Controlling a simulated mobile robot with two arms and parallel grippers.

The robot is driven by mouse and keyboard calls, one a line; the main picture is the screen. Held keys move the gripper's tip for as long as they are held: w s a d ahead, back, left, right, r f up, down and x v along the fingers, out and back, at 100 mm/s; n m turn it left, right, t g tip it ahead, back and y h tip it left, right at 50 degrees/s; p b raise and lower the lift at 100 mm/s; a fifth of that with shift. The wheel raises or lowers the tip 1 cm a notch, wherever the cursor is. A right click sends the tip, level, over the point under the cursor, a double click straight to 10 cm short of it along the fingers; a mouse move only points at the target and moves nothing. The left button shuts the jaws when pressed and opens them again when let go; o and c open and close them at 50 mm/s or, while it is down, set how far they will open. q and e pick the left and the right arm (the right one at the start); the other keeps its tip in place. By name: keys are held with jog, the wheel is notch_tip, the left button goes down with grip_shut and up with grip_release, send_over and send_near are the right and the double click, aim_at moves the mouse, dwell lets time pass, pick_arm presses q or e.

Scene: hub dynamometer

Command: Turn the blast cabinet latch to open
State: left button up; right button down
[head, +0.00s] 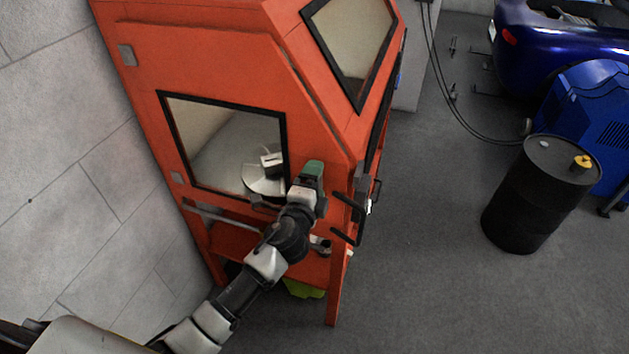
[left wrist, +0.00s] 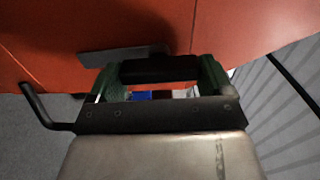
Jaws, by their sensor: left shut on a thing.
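The orange blast cabinet (head: 220,65) stands on legs by the wall, with a black-framed window in its near side. My left gripper (head: 313,176) is at the cabinet's near right corner, to the right of that window. In the left wrist view, its green-padded fingers (left wrist: 160,78) are on either side of a dark bar, the latch handle (left wrist: 160,68), and shut on it close to the orange panel. The gripper hides the latch in the head view. How far the latch is turned cannot be told. My right gripper is not in view.
Black bent rods (head: 348,201) stick out just right of my left gripper; one also shows in the left wrist view (left wrist: 40,106). A black drum (head: 524,205) and a blue car (head: 560,40) stand at the right. The grey floor between is clear.

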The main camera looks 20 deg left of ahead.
pick_arm(q)
jog(key=shift+m, duration=0.4)
jog(key=o, duration=0.8)
jog(key=shift+s, duration=0.1)
jog(key=s+b, duration=0.2)
jog(key=s, duration=0.8)
jog(key=shift+s+a, duration=0.15)
jog(key=shift+s, duration=0.15)
